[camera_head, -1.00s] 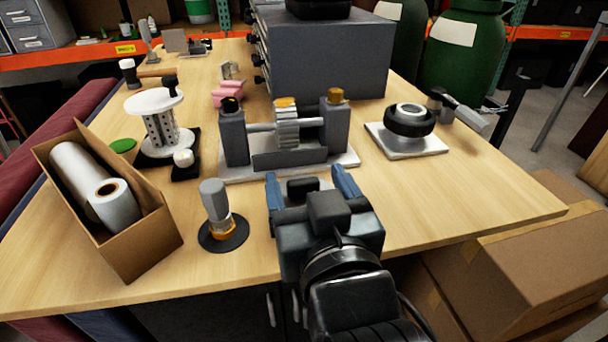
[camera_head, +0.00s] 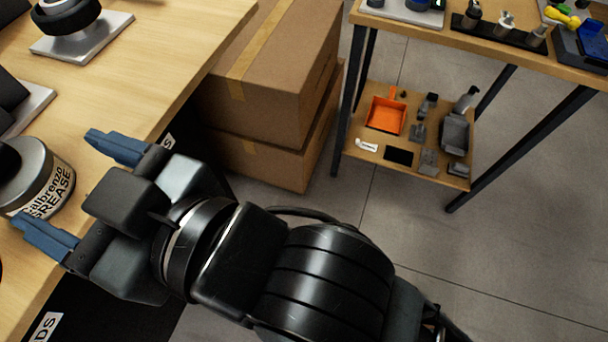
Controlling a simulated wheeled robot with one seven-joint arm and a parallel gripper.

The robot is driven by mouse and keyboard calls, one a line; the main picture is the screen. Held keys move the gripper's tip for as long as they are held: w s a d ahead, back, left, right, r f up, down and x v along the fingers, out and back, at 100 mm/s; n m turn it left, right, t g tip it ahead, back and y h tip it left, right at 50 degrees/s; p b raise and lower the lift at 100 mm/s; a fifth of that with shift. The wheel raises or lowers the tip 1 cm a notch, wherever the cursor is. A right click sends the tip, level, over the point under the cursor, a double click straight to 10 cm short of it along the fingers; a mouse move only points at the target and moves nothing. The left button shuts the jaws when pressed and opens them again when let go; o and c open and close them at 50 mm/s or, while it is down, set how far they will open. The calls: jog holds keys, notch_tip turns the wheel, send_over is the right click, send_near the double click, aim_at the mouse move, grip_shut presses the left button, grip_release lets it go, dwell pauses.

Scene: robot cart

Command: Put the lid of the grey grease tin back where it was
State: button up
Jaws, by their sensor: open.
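The grey grease tin (camera_head: 50,190) stands on the wooden bench at the left edge of the head view, cut off by the frame. Its pale label reads GREASE. A dark rounded part shows over its grey top at the frame edge; I cannot tell whether this belongs to the lid. No separate lid can be made out. My gripper (camera_head: 56,178) is open, its two blue fingers pointing left, one on either side of the tin's near side as seen here. Whether they touch the tin is not clear. Nothing is visibly held.
A black ring part on a pale plate (camera_head: 85,38) stands farther back. Cardboard boxes (camera_head: 270,70) are stacked beside the bench. A second table (camera_head: 440,40) carries parts, with an orange tray (camera_head: 386,116) on its lower shelf.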

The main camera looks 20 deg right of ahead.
jog(key=s+d+f+m+t+h, duration=0.2)
jog(key=d+f+m+h, duration=0.15)
jog(key=d+f, duration=0.45)
jog(key=s+d+f+m+t+h, duration=0.1)
jog(key=s+d+f+m+h, duration=0.2)
jog(key=d, duration=1)
jog(key=s+d+f+m+h, duration=0.1)
jog(key=s+d+h, duration=0.2)
jog(key=s+d, duration=0.3)
jog(key=s+d+f+m+h, duration=0.1)
jog(key=s+d, duration=0.4)
jog(key=s, duration=0.5)
jog(key=shift+d+m+h+p, duration=0.35)
jog(key=shift+m+h, duration=0.1)
jog(key=shift+h, duration=0.8)
